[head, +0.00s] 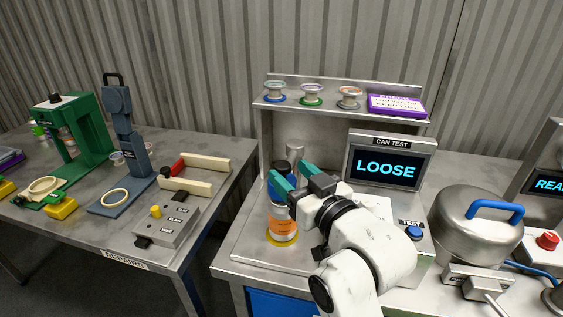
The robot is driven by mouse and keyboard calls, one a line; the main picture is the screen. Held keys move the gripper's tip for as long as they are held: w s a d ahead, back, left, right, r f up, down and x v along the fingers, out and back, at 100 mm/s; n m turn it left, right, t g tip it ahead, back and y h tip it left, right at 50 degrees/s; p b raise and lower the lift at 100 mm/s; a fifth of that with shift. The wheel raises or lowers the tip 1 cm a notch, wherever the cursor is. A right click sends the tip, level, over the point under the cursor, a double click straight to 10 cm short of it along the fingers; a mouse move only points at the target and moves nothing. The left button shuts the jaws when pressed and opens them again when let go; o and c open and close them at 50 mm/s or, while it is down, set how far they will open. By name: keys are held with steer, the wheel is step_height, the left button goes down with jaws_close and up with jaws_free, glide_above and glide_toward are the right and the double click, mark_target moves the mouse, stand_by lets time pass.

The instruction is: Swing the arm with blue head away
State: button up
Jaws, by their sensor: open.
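An orange-and-white can (282,232) stands upright on a yellow base at the left of the can-test bench. The arm that carries this head is mostly hidden by my gripper. My gripper (288,171) is open, with its teal fingers spread close around the upper part of the blue head assembly. Whether a finger touches it I cannot tell.
The shelf above holds several spools and a purple box (396,105). The screen (387,165) reads LOOSE. A blue TEST button (414,232) and a steel dome with a blue handle (480,222) stand to the right. The repairs table (125,257) is at left, across a gap.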

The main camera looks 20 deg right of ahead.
mark_target(286, 170)
steer(key=shift+w+a, duration=0.2)
steer(key=shift+w, duration=0.85)
steer(key=shift+w+a, duration=0.15)
steer(key=shift+w, duration=0.9)
jaws_close()
